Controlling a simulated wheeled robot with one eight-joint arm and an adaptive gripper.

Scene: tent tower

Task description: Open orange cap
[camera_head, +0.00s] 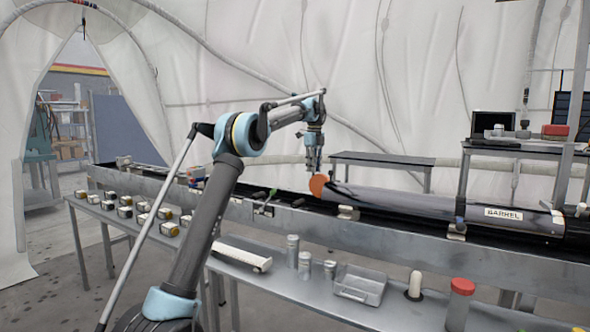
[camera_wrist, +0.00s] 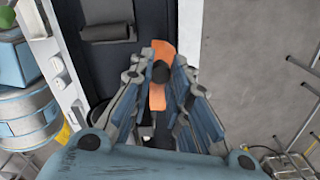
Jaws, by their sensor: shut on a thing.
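The orange cap (camera_head: 318,186) sits at the left end of the long grey barrel (camera_head: 420,203), which lies in a trough. The barrel carries a label reading BARREL. My gripper (camera_head: 313,170) reaches down from above to the cap's edge in the head view. In the wrist view the orange cap (camera_wrist: 161,62) shows edge-on as a narrow strip. My gripper (camera_wrist: 160,75) is shut there on a dark knob at the middle of the cap. The fingers hide part of the cap's lower side.
A metal trough (camera_head: 180,185) runs along the bench, with clamps along it. A lower shelf (camera_head: 390,305) holds canisters, a metal box (camera_head: 359,285) and a red-lidded jar (camera_head: 460,300). A table (camera_head: 383,160) stands behind. Open air lies above the trough left of the cap.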

